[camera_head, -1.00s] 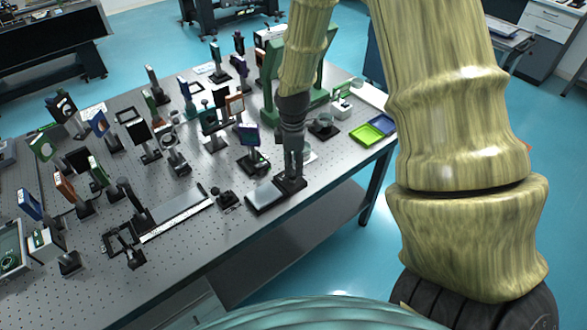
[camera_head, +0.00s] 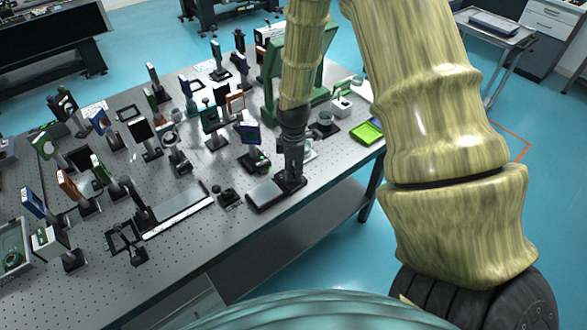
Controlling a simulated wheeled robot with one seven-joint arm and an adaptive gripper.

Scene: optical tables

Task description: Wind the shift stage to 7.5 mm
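A long flat grey stage (camera_head: 180,203) with a pale scale strip along its front edge lies near the table's front edge. It may be the shift stage; its scale reading is too small to read. A small dark knobbed part (camera_head: 229,197) sits at its right end. Farther right is a short grey-topped block (camera_head: 265,193) next to a black base (camera_head: 291,184). My gripper (camera_head: 291,176) points down at this black base, with its fingertips at or just above it. The fingers appear edge-on, so their opening and any contact are hidden.
Several posts with mounted optics crowd the perforated table (camera_head: 105,285) behind and left. A green frame (camera_head: 270,85) stands behind my arm. A lime tray (camera_head: 367,132) lies at the right edge. The front strip of the table is mostly clear.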

